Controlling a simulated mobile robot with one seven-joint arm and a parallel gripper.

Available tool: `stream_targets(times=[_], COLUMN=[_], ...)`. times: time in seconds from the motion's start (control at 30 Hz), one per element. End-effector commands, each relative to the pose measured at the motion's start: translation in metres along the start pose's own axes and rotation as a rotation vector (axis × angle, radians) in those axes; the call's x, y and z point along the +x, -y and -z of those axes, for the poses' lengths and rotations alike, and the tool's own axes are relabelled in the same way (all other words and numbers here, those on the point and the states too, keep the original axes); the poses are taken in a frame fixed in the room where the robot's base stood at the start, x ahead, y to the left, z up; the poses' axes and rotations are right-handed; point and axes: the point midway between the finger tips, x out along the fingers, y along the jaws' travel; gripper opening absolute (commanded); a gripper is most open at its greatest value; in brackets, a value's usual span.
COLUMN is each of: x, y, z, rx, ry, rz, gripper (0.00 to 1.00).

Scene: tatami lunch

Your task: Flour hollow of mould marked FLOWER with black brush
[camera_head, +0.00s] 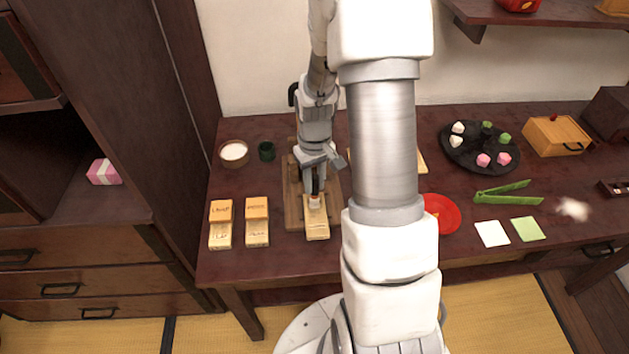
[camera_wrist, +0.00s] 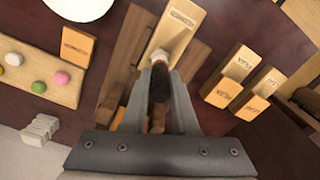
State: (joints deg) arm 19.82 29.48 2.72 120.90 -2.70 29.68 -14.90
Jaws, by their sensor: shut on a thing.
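My gripper (camera_head: 315,188) is shut on the black brush, pointing down over the wooden board. In the wrist view the brush's dark handle (camera_wrist: 160,85) is between the fingers, and its pale bristle tip (camera_wrist: 172,45) is at a light wooden mould (camera_wrist: 183,20). In the head view this mould (camera_head: 317,228) lies at the board's front edge, partly under the brush. I cannot tell whether the bristles touch it. Its label is too small to read surely, and its hollow is not clear. Other labelled moulds (camera_head: 221,210) (camera_head: 257,207) lie to the left.
A bowl of white flour (camera_head: 234,152) and a dark green cup (camera_head: 266,151) stand at back left. The board (camera_head: 293,215) lies under my gripper. A red plate (camera_head: 446,212), green tongs (camera_head: 505,194) and a dark sweets tray (camera_head: 458,164) are to the right.

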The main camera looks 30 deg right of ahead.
Motion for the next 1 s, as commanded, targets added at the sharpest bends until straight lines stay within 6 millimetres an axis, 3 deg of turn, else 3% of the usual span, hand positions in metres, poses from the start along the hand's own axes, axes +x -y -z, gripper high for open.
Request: stream_targets(times=[1.0], x=[0.016], y=[0.0], z=[0.0], rx=[0.0], ry=[0.0], rz=[0.0], gripper=[0.0])
